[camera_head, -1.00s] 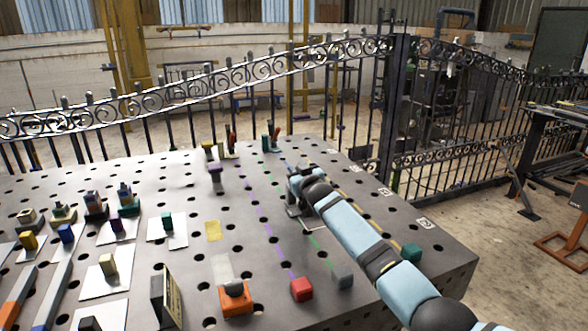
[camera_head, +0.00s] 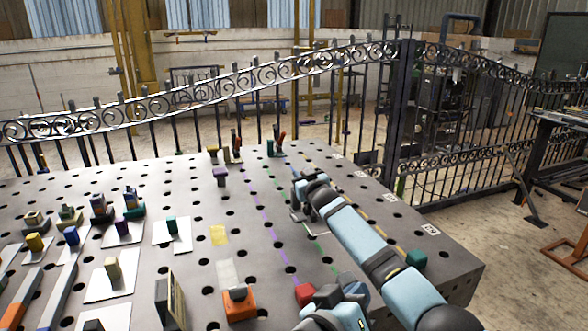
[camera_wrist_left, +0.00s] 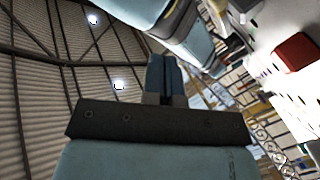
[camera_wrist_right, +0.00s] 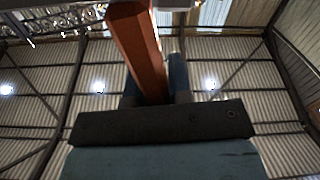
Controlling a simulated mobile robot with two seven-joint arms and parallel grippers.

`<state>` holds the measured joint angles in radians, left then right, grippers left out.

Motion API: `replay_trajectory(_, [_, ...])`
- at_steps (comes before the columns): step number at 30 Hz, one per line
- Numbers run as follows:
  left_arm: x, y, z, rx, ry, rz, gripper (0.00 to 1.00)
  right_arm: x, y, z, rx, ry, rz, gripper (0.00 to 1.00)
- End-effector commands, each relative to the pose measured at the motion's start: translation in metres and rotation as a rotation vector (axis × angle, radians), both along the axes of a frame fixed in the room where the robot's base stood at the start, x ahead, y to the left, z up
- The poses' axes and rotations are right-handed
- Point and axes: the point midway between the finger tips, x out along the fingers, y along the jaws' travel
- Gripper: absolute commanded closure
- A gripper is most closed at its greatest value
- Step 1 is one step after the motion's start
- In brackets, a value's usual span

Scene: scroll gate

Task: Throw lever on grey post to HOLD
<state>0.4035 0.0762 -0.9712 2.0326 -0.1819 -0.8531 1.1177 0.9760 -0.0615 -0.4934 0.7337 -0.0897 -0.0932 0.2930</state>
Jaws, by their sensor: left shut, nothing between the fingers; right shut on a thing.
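My right gripper (camera_head: 298,180) is over the right part of the holed table, its arm coming in from the lower right. In the right wrist view it is shut on a red-brown bar (camera_wrist_right: 136,45), which runs up between the fingers. The bar's base and the grey post are hidden in the head view, so I cannot tell the bar's angle or any HOLD mark. A thin grey metal piece (camera_head: 298,216) shows just below the right gripper. My left gripper (camera_head: 330,294) is low in the head view; in its wrist view the fingers (camera_wrist_left: 166,78) are shut and empty.
A red block (camera_head: 304,294) sits beside the left gripper, an orange block (camera_head: 238,302) left of it. A purple post (camera_head: 220,174) and posts with a red lever (camera_head: 282,137) stand farther back. Fixtures crowd the table's left.

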Motion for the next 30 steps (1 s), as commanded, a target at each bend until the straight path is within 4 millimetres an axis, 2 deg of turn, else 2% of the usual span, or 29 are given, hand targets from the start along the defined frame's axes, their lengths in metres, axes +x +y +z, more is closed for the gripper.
replay_trajectory(2, [0.021,-0.011,0.015,0.037,-0.016,0.022,1.0,0.0,0.0,-0.002,0.0,0.003,0.0,1.0])
replay_trajectory(5, [0.071,-0.011,0.021,0.12,-0.007,0.066,1.0,0.0,0.0,-0.002,0.0,0.004,-0.001,1.0])
replay_trajectory(9, [0.154,0.006,0.036,0.246,0.03,0.125,1.0,0.0,0.0,-0.002,0.0,0.004,-0.001,1.0])
replay_trajectory(11, [0.187,0.016,0.048,0.29,0.051,0.145,1.0,0.0,0.0,-0.003,0.0,0.004,-0.001,1.0])
replay_trajectory(15, [0.255,0.042,0.086,0.371,0.11,0.181,1.0,0.0,0.0,-0.003,0.0,0.004,-0.001,1.0])
replay_trajectory(18, [0.293,0.062,0.117,0.407,0.157,0.195,1.0,0.0,0.0,-0.003,0.0,0.004,-0.001,1.0])
replay_trajectory(21, [0.324,0.088,0.139,0.417,0.254,0.208,1.0,0.0,0.0,-0.003,0.0,0.004,-0.001,1.0])
replay_trajectory(22, [0.332,0.098,0.139,0.412,0.303,0.212,1.0,0.0,0.0,-0.003,0.0,0.004,-0.001,1.0])
replay_trajectory(24, [0.343,0.121,0.131,0.388,0.43,0.223,1.0,0.0,0.0,-0.003,0.0,0.004,-0.001,1.0])
replay_trajectory(27, [0.35,0.145,0.117,0.349,0.585,0.23,1.0,0.0,0.0,-0.003,0.0,0.004,-0.001,1.0])
replay_trajectory(30, [0.352,0.155,0.108,0.329,0.663,0.233,1.0,0.0,0.0,-0.003,0.0,0.004,-0.001,1.0])
